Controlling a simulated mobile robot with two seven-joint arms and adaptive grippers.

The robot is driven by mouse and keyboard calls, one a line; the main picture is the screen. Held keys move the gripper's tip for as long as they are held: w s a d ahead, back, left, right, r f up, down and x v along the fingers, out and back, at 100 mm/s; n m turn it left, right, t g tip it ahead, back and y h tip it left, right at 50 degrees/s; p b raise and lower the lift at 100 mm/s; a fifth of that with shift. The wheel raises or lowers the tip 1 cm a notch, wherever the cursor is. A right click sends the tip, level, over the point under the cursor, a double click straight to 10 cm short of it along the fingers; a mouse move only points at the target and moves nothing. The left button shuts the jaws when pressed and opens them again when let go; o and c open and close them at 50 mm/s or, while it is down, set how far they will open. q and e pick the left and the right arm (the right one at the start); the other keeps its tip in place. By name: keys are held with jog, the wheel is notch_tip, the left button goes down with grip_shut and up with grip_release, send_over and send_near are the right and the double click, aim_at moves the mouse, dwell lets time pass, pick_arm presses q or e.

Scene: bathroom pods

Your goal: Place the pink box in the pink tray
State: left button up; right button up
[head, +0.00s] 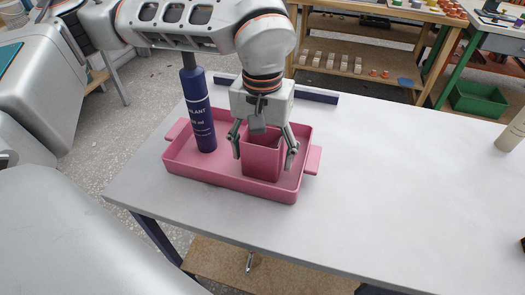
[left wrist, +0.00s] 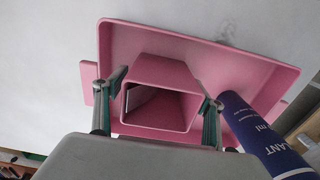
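The pink box (head: 262,163), open-topped and hollow, stands upright inside the pink tray (head: 230,184), toward its right end. My left gripper (head: 263,160) is above the box from behind, with one finger down each side. The fingers look open, with a thin gap to the box walls in the head view. In the left wrist view the box (left wrist: 160,107) lies between the fingers (left wrist: 164,100), its mouth facing the camera, and looks empty. The tray (left wrist: 200,50) surrounds it. Whether the box base touches the tray floor is partly hidden. My right gripper is not in view.
A dark blue bottle (head: 197,110) stands upright in the tray's left part, close to my left arm; it also shows in the left wrist view (left wrist: 260,140). A dark blue bar (head: 316,96) lies behind the tray. The white table (head: 410,180) is clear to the right, with a beige cylinder (head: 512,133) at the far right.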

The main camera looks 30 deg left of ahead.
pick_arm(q)
jog(key=shift+r, duration=0.1)
notch_tip(320, 180, up, 12)
jog(key=p, duration=0.2)
dwell(0.5)
dwell(0.5)
